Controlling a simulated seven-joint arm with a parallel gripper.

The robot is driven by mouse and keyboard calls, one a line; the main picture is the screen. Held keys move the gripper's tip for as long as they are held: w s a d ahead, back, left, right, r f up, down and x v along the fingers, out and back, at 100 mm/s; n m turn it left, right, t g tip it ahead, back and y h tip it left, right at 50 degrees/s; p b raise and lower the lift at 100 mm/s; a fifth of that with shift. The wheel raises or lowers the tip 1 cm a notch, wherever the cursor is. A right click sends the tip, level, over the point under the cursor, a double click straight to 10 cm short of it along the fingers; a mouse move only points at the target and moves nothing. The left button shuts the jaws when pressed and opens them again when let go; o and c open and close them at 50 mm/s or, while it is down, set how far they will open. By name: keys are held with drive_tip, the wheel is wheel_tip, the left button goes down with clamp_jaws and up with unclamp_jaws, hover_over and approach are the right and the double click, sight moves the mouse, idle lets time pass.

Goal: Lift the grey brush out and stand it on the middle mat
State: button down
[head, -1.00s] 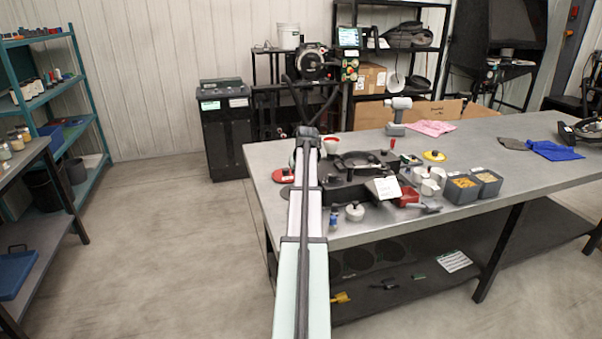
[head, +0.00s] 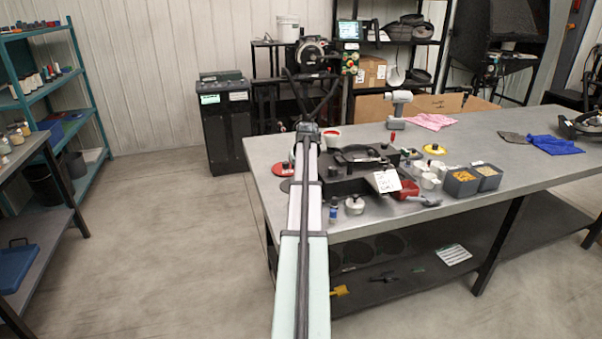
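I cannot pick out a grey brush among the small things on the bench. Several dark round mats lie on the bench's lower shelf, one of them a middle one (head: 357,256), partly shaded. A black seed meter body (head: 345,180) stands on the bench right beside my arm, with a white card (head: 387,181) at its front.
A pink cloth (head: 432,121) and blue cloth (head: 555,145) lie further right. The bench's right part has free room.

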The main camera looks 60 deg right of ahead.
drive_tip(key=shift+f, duration=0.3)
drive_tip(key=c, duration=0.8)
unclamp_jaws()
drive_tip(key=shift+o, duration=0.2)
drive_tip(key=shift+r, duration=0.1)
drive_tip(key=shift+r, duration=2.9)
